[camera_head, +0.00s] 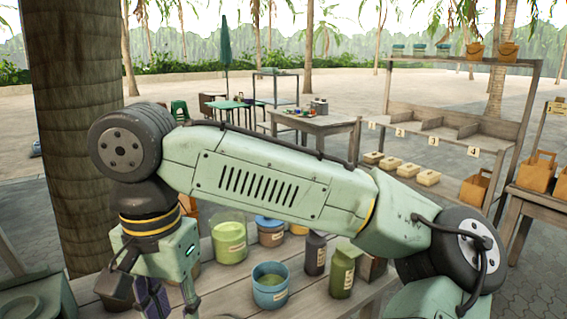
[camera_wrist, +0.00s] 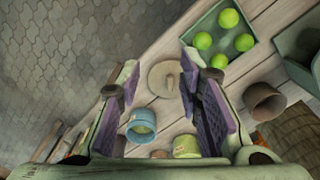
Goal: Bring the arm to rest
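My gripper (camera_head: 165,295) hangs at the lower left in the head view, partly cut off by the bottom edge, with my arm stretched across the picture. In the wrist view my gripper (camera_wrist: 159,66) has its two purple-padded fingers wide apart, with nothing between the pads. Below them on the wooden table (camera_wrist: 178,103) lies a round beige disc with a knob (camera_wrist: 161,83), apart from the fingers. A brown clay pot (camera_wrist: 264,100) stands to the right of the fingers.
A blue cup (camera_head: 270,290), a pale green jar (camera_head: 229,245), a dark bottle (camera_head: 315,255) and a green carton (camera_head: 342,275) stand on the table near my arm. A tray (camera_wrist: 204,32) holds several green fruits. A tree trunk (camera_head: 75,130) rises at the left.

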